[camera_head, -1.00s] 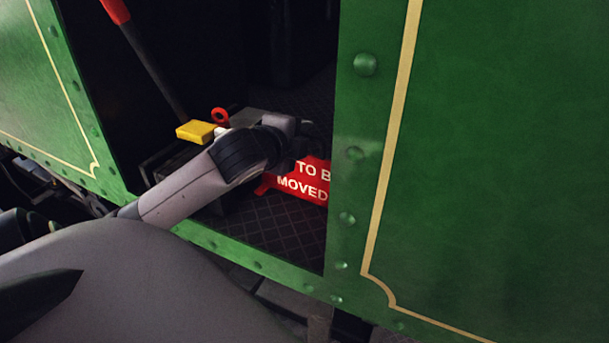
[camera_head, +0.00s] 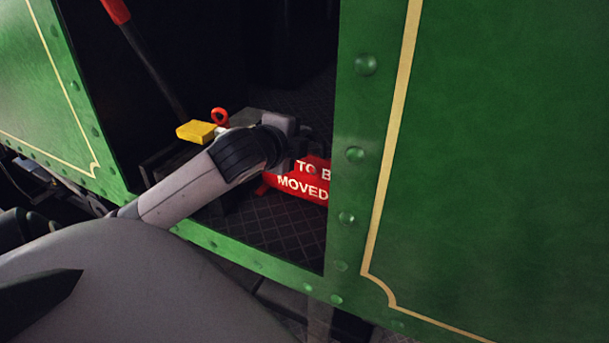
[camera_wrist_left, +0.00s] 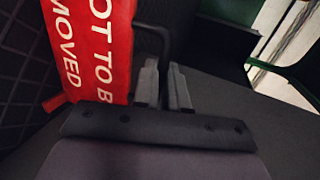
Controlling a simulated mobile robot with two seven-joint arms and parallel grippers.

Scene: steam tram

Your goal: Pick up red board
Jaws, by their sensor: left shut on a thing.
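The red board (camera_head: 305,179) with white lettering lies inside the green cab's opening, its right part hidden behind the green panel. In the left wrist view the board (camera_wrist_left: 90,45) shows at the left, beside my fingers. My left gripper (camera_head: 297,145) is at the board's upper edge. In the left wrist view its two fingers (camera_wrist_left: 164,88) are close together, around a dark thin bar that appears to be the board's handle. The exact contact is hard to make out. My right gripper is not in view.
The green panel (camera_head: 480,150) stands close to the right of the board. A yellow block (camera_head: 196,131) and a red ring (camera_head: 220,117) are left of my gripper. A red-topped lever (camera_head: 145,60) rises behind. Dark patterned floor (camera_head: 285,225) is clear below the board.

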